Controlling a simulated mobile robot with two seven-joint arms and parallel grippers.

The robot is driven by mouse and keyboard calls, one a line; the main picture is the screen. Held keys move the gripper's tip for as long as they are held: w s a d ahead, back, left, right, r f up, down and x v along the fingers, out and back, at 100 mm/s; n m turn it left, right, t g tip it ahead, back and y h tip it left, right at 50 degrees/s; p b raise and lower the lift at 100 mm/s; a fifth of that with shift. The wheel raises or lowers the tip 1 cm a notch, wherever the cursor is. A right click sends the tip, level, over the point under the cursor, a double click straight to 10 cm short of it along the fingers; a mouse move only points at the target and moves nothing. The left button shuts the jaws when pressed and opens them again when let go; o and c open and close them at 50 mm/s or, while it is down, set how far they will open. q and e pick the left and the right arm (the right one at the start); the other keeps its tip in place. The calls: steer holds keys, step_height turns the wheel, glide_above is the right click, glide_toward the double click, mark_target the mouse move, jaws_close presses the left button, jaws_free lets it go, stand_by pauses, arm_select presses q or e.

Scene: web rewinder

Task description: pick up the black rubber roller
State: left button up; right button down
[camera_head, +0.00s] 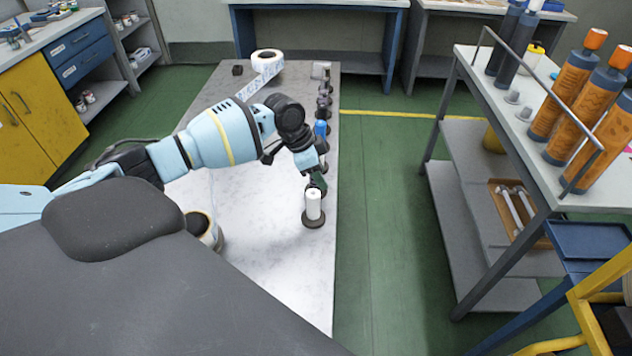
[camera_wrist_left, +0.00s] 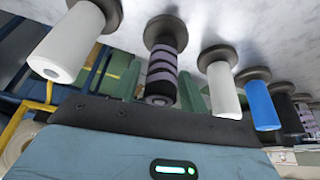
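Several rollers stand in a row along the right edge of the grey table (camera_head: 262,225). A plain black roller (camera_wrist_left: 288,114) shows in the left wrist view, just beyond the blue roller (camera_wrist_left: 261,105). A dark roller with purple stripes (camera_wrist_left: 163,70) stands between two white rollers (camera_wrist_left: 68,45) (camera_wrist_left: 223,90). My left gripper (camera_head: 317,182) is at the row, just behind the nearest white roller (camera_head: 313,204) in the head view. Its greenish fingers appear apart, either side of the striped roller, with nothing visibly clamped. My right gripper is not in view.
A trolley (camera_head: 458,170) with orange cylinders (camera_head: 563,92) stands at right, across a strip of clear green floor (camera_head: 385,230).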

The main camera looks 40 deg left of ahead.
arm_select(q)
jaws_close()
stand_by(1.1)
steer(key=shift+w+r, duration=0.1)
steer(key=shift+r, duration=0.1)
